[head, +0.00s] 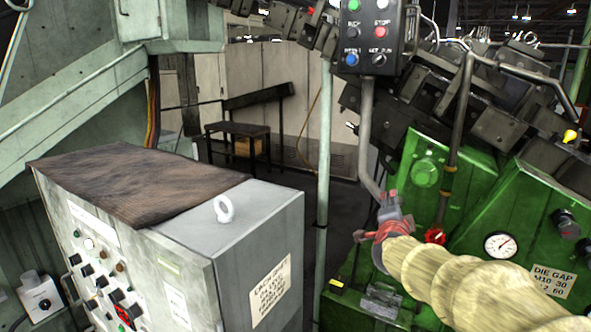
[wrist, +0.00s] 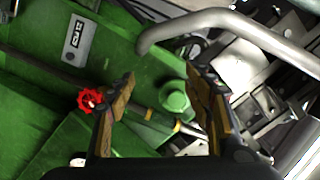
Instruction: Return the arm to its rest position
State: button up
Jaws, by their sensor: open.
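My arm (head: 455,280), in pale yellowish segments, reaches in from the lower right of the head view. My gripper (head: 392,205) is at its far end, in front of the green machine and close to a grey bent pipe in that picture. In the wrist view, the two fingers of my gripper (wrist: 162,88) stand wide apart with nothing between them. Green machine surface and a round green knob (wrist: 174,98) show behind the gap. Whether the fingers touch anything is hard to tell.
A red handwheel (head: 434,236) is just right of my gripper and shows beside the left finger in the wrist view (wrist: 90,100). A grey pipe (head: 366,140) carries a button box (head: 366,38) above. A grey control cabinet (head: 250,225) stands left. A gauge (head: 499,245) is right.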

jog(key=s+a+f+n+g+y, duration=0.5)
jog(key=s+a+f+n+y, duration=0.2)
jog(key=s+a+f+n, duration=0.5)
jog(key=s+f+n+g+h, duration=0.1)
jog(key=s+n+g, duration=0.3)
jog(key=s, duration=2.7)
jog(key=shift+s+f+n, duration=0.15)
jog(key=shift+f+n, duration=0.2)
jog(key=shift+n, duration=0.45)
jog(key=shift+c, duration=0.3)
